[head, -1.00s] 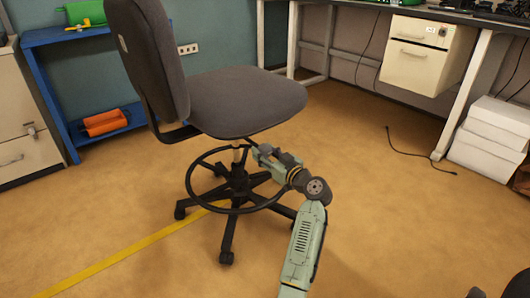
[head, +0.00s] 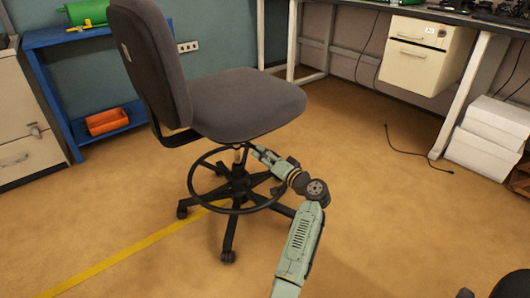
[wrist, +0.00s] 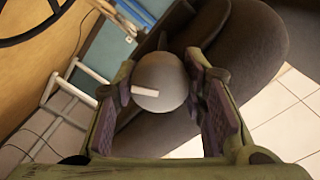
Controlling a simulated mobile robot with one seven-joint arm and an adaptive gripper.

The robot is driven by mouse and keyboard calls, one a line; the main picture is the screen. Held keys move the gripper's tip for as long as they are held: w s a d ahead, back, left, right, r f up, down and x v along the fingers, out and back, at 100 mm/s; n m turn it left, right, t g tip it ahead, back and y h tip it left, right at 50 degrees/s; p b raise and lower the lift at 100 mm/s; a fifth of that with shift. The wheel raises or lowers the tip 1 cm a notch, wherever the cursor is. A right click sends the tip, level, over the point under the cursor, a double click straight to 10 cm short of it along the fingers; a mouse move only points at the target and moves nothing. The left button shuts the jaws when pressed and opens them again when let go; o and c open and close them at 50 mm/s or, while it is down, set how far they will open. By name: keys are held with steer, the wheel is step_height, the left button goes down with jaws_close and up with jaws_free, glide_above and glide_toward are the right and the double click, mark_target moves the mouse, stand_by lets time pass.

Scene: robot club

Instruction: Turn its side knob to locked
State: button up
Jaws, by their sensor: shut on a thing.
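The office chair (head: 245,103) has a dark grey seat and backrest. Its side knob (wrist: 158,82) is round and grey with a short white mark, close up in the wrist view. In the head view my gripper (head: 257,152) reaches under the seat's front right edge, where the knob is hidden. No locked marking is readable.
A black foot ring (head: 200,190) and a wheeled star base surround the chair's column below my gripper. A blue shelf (head: 85,38) stands behind left. White boxes (head: 487,137) and a desk with a drawer unit (head: 424,55) are at right. Open floor lies in front.

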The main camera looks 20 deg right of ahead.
steer(key=m+p, duration=0.2)
steer(key=m, duration=0.1)
steer(key=shift+a+r, duration=0.1)
steer(key=shift+r, duration=0.1)
steer(key=shift+m+p, duration=0.8)
steer(key=shift+m, duration=0.4)
steer(key=shift+f, duration=0.15)
steer(key=o, duration=1.2)
steer(key=v, duration=1.2)
